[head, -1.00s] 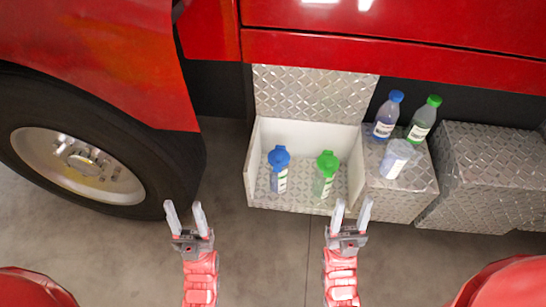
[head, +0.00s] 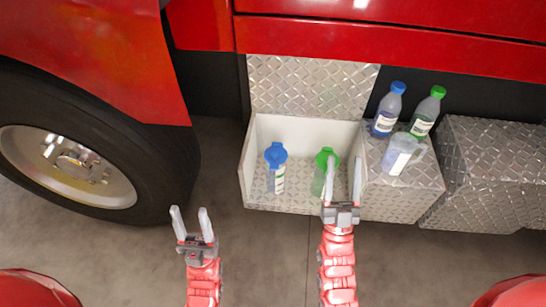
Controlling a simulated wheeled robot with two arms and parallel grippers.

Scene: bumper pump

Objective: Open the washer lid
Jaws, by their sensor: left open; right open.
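An open box compartment (head: 300,122) under the red vehicle holds two lidded containers. One has a blue lid (head: 275,155) and a clear body with a white label; the other has a green lid (head: 326,157). Both lids look shut; I cannot tell which one is the washer lid. My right gripper (head: 344,167) is open, and its left finger overlaps the green-lidded container in the picture, hiding part of its body. Contact cannot be told. My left gripper (head: 190,214) is open and empty, left of and in front of the compartment.
A blue-capped bottle (head: 387,112), a green-capped bottle (head: 426,114) and a clear jug (head: 400,152) stand on the metal step (head: 405,200) to the right. A large wheel (head: 75,165) is at the left. The red body panel (head: 390,45) overhangs the back.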

